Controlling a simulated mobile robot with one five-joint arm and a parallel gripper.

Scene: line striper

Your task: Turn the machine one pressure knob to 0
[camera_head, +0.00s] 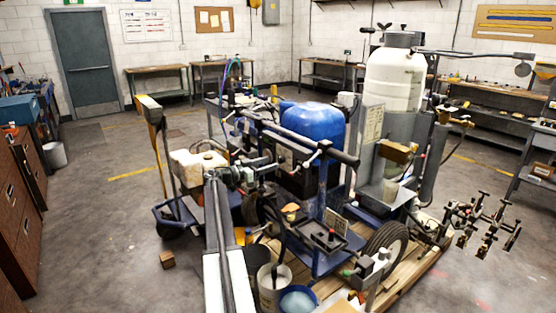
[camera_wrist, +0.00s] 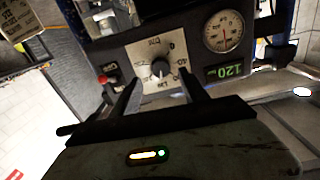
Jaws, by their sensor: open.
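The pressure knob (camera_wrist: 160,68) is a small dark round knob on a pale square dial plate (camera_wrist: 143,53) with printed marks, on the machine's dark panel. The marks appear turned in the wrist view, and I cannot tell exactly where the knob points. My gripper (camera_wrist: 160,78) is open, one finger on each side of the knob in the picture, with visible gaps. I cannot tell whether the fingertips reach its depth. In the head view my gripper (camera_head: 247,173) is in front of the machine with the blue tank (camera_head: 312,130); the knob is hidden there.
A round gauge (camera_wrist: 223,31) and a green display (camera_wrist: 225,71) reading 120 are right of the dial. A red button (camera_wrist: 102,80) is left of it. Buckets (camera_head: 273,285) and a wooden pallet (camera_head: 412,277) stand low by the machine. Open floor (camera_head: 95,225) lies left.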

